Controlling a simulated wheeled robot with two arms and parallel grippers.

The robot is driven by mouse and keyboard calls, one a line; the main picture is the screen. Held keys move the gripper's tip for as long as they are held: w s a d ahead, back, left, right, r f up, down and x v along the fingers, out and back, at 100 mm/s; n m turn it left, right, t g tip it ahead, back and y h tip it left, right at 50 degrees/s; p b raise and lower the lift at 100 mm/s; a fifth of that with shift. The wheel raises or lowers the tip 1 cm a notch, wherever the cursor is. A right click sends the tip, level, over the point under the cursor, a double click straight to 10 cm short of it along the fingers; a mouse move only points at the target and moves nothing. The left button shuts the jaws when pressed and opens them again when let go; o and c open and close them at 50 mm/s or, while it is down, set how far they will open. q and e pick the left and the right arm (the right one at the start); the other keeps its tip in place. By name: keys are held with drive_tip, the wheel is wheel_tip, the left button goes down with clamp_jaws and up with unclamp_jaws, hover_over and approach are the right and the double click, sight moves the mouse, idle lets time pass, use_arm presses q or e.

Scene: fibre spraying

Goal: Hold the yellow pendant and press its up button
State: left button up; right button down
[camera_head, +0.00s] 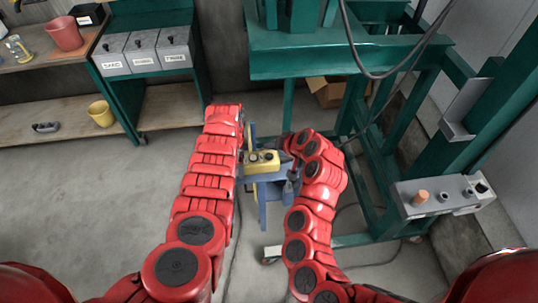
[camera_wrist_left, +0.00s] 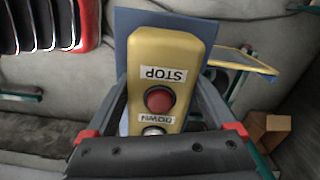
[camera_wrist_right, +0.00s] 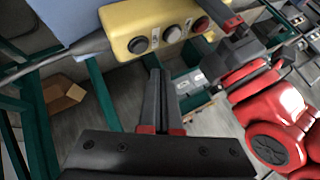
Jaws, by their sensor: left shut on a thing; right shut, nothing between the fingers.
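The yellow pendant (camera_head: 262,162) is a box with a row of buttons, in front of the green frame. In the left wrist view the pendant (camera_wrist_left: 168,50) shows a red STOP button (camera_wrist_left: 159,99) and a white DOWN button (camera_wrist_left: 153,131). My left gripper (camera_wrist_left: 163,100) is shut on the pendant, one finger on each side. In the right wrist view a black button (camera_wrist_right: 138,44) sits beyond the white one; its label is not readable. My right gripper (camera_wrist_right: 158,72) is shut and empty, its tips just below the button face near the black and white buttons. Contact cannot be told.
A blue stand (camera_head: 270,188) is behind and below the pendant. The green frame (camera_head: 300,60) rises close behind, with a cardboard box (camera_head: 326,92) inside it. A grey control box (camera_head: 440,193) is at right. Shelves with bins (camera_head: 143,52) stand at left. The floor at left is clear.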

sight(269, 156)
drive_tip(key=shift+f, duration=1.05)
idle(1.3)
drive_tip(key=shift+f, duration=0.45)
